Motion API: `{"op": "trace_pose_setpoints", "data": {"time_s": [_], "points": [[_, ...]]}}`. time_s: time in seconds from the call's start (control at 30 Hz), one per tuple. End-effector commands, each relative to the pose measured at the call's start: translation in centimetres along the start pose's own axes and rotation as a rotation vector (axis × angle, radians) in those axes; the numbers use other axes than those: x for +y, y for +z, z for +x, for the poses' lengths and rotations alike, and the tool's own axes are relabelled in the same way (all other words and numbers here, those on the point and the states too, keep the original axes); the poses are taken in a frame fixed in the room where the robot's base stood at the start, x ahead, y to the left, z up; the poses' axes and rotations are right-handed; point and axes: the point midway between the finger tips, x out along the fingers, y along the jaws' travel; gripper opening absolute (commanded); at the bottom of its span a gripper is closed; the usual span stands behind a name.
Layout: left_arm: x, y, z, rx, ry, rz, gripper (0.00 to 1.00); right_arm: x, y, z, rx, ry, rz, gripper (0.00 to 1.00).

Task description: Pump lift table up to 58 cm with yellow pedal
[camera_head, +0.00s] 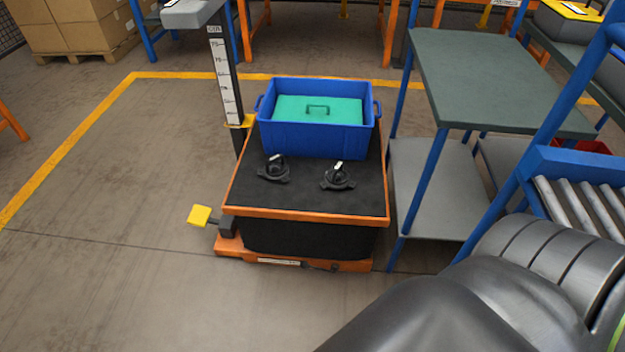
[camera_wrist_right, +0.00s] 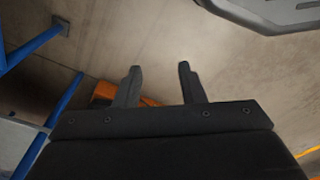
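The lift table (camera_head: 310,195) has a black top with an orange rim, a black skirt and an orange base (camera_head: 290,256). The yellow pedal (camera_head: 199,215) sticks out at the left of its base. A scale post (camera_head: 225,75) stands at its back left, with a yellow pointer (camera_head: 240,122) near the scale's lower end; the value is too small to read surely. A blue bin (camera_head: 316,138) with a green lid or insert and two black knob-like parts (camera_head: 274,170) (camera_head: 339,177) rest on top. My right gripper (camera_wrist_right: 158,70) is open and empty above the floor. My left gripper is not in view.
A grey-topped bench (camera_head: 490,75) with blue legs and a lower shelf stands close at the table's right. A roller conveyor (camera_head: 580,205) is at the far right. Cartons (camera_head: 75,25) stand at the back left. The floor left of the pedal is clear, with a yellow line (camera_head: 65,165).

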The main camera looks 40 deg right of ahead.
Motion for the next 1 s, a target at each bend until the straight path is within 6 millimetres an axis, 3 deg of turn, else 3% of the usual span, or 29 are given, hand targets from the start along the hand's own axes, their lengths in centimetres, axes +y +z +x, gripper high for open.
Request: {"op": "trace_pose_setpoints", "data": {"time_s": [0.37, 0.67, 1.0], "points": [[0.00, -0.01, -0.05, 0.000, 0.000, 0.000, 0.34, -0.01, -0.01, -0.05, 0.000, 0.000, 0.000, 0.36], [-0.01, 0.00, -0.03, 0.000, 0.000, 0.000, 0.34, 0.01, 0.00, -0.04, 0.000, 0.000, 0.000, 0.01], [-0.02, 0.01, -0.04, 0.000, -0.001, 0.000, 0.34, 0.02, 0.00, -0.04, 0.000, 0.001, 0.000, 0.00]]}}
